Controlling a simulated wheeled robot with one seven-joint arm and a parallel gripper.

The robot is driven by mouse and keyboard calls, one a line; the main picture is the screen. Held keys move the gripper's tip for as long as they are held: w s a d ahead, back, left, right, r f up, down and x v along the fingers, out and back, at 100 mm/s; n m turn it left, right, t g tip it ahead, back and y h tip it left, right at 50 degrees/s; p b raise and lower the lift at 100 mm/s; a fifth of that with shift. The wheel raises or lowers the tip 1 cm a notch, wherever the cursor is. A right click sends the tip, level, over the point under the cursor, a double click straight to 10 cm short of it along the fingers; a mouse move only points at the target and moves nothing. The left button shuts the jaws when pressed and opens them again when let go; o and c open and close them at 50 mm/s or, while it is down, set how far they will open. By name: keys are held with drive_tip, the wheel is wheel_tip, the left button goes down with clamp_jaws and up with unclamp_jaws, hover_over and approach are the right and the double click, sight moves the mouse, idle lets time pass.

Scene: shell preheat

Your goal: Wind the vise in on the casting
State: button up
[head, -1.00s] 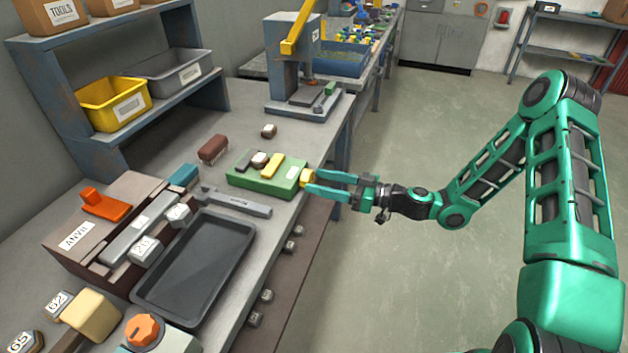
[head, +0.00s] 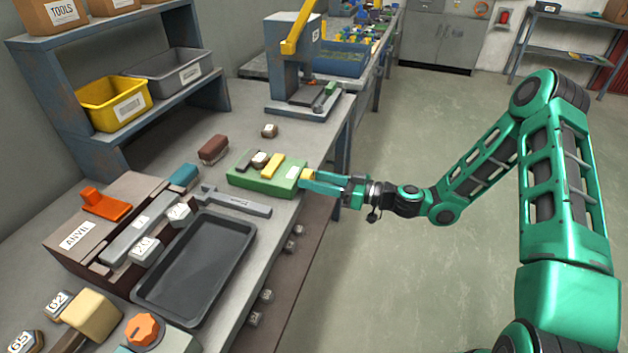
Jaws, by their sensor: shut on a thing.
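The vise (head: 262,185) is a green block on the bench near its front edge, with a dark jaw (head: 241,160) at the left and a yellow jaw (head: 273,166) at the right. The casting (head: 260,160), a small brown piece with a pale top, sits between the jaws. From this angle I cannot tell whether the yellow jaw touches it. A yellow knob (head: 307,177) sticks out at the vise's right end. My gripper (head: 312,180) is shut on this knob, and its fingers partly cover it.
A dark tray (head: 243,232) and a grey wrench-like bar (head: 236,201) lie in front of the vise. A similar small brown piece (head: 269,131) and a brown block (head: 213,149) lie behind it. A press (head: 292,75) stands farther back. The floor at right is clear.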

drive_tip(key=shift+w+d+m, duration=0.1)
drive_tip(key=shift+m, duration=1.2)
drive_tip(key=o, duration=1)
drive_tip(key=shift+o, duration=0.2)
drive_tip(key=v, duration=1)
drive_tip(key=shift+d, duration=0.35)
